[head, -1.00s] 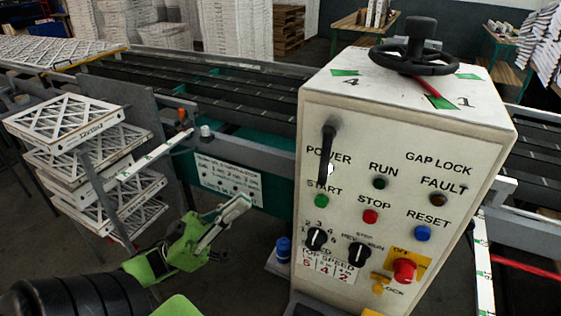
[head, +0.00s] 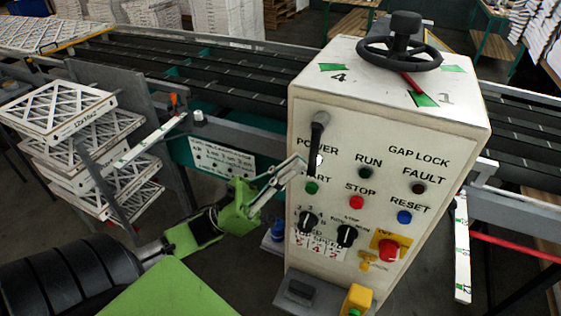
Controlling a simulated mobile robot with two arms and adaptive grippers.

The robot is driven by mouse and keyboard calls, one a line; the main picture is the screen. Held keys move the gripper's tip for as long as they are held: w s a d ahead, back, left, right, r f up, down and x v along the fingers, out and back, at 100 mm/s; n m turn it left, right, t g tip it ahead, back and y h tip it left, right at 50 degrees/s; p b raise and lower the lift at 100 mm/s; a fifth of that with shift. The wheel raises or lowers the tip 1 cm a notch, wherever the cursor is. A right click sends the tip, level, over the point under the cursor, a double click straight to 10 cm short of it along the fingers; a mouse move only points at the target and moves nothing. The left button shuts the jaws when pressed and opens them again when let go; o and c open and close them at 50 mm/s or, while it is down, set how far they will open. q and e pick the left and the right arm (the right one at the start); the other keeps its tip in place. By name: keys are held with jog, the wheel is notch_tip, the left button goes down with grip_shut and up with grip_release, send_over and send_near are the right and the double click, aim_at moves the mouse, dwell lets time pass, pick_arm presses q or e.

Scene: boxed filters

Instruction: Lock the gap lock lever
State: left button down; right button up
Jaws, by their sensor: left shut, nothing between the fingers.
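A black lever (head: 318,135) hangs down on the upper left of the white control box front, beside the POWER label. In the head view its handle points downward and slightly left. A GAP LOCK label (head: 419,156) is at the upper right of the same panel. My left gripper (head: 300,166) is shut and empty. Its fingertips overlap the left edge of the box near the lower end of the lever; whether they touch it I cannot tell. The fingers partly hide the START label. My right gripper is not in view.
The control box (head: 470,145) carries a black handwheel (head: 400,52) on top, and buttons, dials and a red knob (head: 389,249) on its front. Boxed filters (head: 60,110) are stacked at the left. A conveyor (head: 230,65) runs behind.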

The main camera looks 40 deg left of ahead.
pick_arm(q)
jog(key=shift+f, duration=0.1)
dwell(0.3)
jog(key=shift+d+n+t+b, duration=0.15)
jog(key=shift+n+t+b, duration=0.15)
jog(key=shift+b, duration=0.05)
jog(key=shift+d, duration=0.1)
